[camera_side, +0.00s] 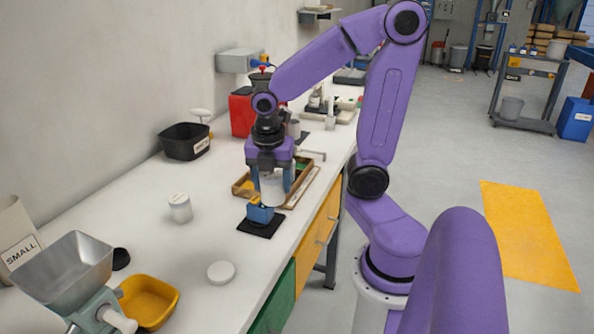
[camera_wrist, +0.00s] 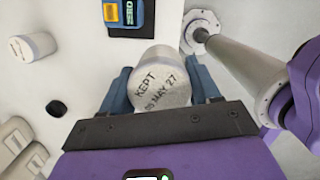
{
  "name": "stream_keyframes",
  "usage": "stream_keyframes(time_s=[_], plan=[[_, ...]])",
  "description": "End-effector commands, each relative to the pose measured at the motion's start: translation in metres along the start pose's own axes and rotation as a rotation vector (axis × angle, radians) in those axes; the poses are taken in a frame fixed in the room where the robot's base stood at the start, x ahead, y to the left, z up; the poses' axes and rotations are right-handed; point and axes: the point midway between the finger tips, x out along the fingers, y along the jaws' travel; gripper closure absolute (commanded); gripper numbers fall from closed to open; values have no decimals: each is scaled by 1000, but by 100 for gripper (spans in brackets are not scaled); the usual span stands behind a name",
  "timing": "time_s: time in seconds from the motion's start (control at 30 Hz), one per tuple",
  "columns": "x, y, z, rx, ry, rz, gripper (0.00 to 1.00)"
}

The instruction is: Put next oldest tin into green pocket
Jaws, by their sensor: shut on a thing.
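My gripper (camera_side: 271,180) is shut on a white tin (camera_side: 272,190). In the wrist view the tin (camera_wrist: 162,80) sits between the blue fingers, and its top reads "KEPT" and a date that looks like 25 May 27, its first digit unclear. The tray's green pocket (camera_side: 302,164) shows only partly behind my gripper. A second white tin (camera_side: 180,208) stands on the bench at left; its lettering (camera_wrist: 30,46) is too small to read.
A white disc (camera_side: 221,272), yellow tray (camera_side: 150,300) and metal hopper (camera_side: 65,270) are at the front. A black bin (camera_side: 185,142) and red container (camera_side: 241,113) stand behind.

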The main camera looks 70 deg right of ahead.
Motion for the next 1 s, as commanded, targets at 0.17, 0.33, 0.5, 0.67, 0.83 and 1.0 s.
stream_keyframes(time_s=[0.17,0.33,0.5,0.67,0.83,1.0], plan=[[3,10,39,177,0,-27,74],[8,13,78,339,0,-52,74],[13,7,119,502,0,-77,74],[19,-5,158,656,0,-100,74],[26,-26,198,814,0,-123,74],[31,-48,226,934,0,-141,74]])
